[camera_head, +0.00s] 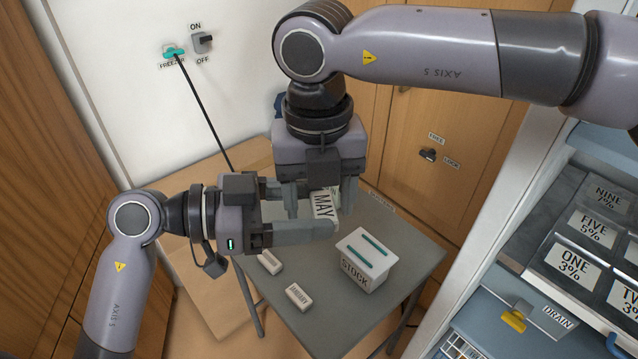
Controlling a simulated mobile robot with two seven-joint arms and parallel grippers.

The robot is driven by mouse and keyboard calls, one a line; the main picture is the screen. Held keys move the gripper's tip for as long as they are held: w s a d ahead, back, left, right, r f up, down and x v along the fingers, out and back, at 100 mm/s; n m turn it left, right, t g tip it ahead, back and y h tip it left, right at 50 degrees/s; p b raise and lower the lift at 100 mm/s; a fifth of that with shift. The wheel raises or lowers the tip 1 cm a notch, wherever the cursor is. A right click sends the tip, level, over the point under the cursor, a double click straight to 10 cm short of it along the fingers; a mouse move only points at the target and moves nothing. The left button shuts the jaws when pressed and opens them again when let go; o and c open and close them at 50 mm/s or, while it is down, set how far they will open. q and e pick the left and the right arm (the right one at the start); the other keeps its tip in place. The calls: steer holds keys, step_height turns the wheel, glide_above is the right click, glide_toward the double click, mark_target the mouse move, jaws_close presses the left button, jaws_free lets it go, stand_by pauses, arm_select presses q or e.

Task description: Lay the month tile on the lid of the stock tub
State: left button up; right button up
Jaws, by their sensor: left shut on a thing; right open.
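The month tile (323,206), white and lettered MAY, is held tilted above the grey table. My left gripper (318,212), reaching in from the left, is shut on it. My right gripper (320,199) comes down from above, open, with its fingers on either side of the tile. Whether they touch the tile cannot be told. The stock tub (358,273) is a white box lettered STOCK, standing on the table below and to the right of the tile. Its white lid (364,251) has two teal strips and nothing lying on it. The grippers hide part of the tile.
A freezer cord (206,112) hangs down the back wall. A rack with percent-labelled plates (573,262) stands at right.

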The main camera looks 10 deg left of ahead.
steer(key=c, duration=1.1)
arm_select(q)
steer(key=o, duration=1.1)
arm_select(e)
steer(key=shift+a, duration=0.1)
